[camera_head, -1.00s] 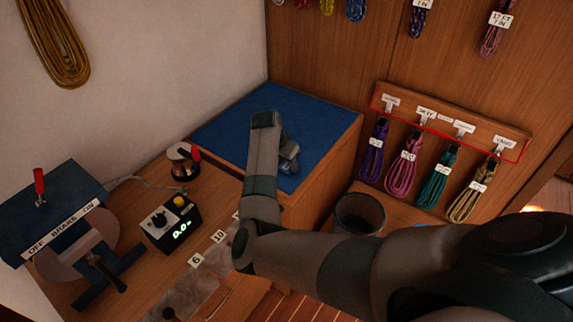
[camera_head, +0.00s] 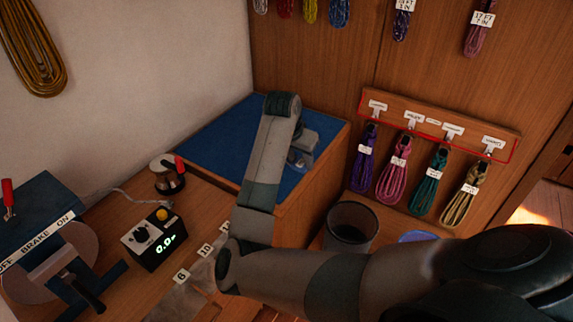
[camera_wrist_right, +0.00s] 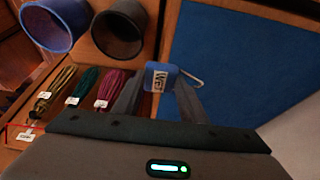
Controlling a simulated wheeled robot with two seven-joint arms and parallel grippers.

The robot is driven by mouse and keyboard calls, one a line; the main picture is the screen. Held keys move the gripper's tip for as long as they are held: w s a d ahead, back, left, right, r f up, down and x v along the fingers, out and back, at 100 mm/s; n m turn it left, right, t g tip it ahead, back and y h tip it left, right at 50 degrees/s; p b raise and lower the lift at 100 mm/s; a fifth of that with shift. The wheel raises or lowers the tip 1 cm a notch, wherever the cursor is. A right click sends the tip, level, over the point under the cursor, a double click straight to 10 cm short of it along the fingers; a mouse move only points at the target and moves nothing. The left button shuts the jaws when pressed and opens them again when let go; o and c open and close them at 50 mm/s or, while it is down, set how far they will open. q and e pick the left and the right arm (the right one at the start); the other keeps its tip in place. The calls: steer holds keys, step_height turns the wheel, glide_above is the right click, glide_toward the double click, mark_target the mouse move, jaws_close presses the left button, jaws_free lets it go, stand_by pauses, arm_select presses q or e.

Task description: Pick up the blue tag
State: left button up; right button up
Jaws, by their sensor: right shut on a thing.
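In the head view my right gripper (camera_head: 302,150) is over the right part of the blue mat (camera_head: 215,132), partly hidden by my own arm. The tag cannot be made out there. How high it is above the mat cannot be told. My left gripper is not in view.
A dark bin (camera_head: 352,222) and a blue bin (camera_head: 417,237) stand right of the mat. Several coiled lines hang from a labelled rack (camera_head: 440,122). A control box (camera_head: 155,240) and a brake device (camera_head: 45,235) are at left. Wooden walls close off the back.

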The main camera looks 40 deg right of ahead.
steer(key=shift+s+d+r, duration=0.25)
steer(key=shift+s+r, duration=0.15)
steer(key=shift+s, duration=0.2)
steer(key=shift+s+d+r, duration=0.25)
steer(key=shift+s+r, duration=0.1)
steer(key=shift+s, duration=0.25)
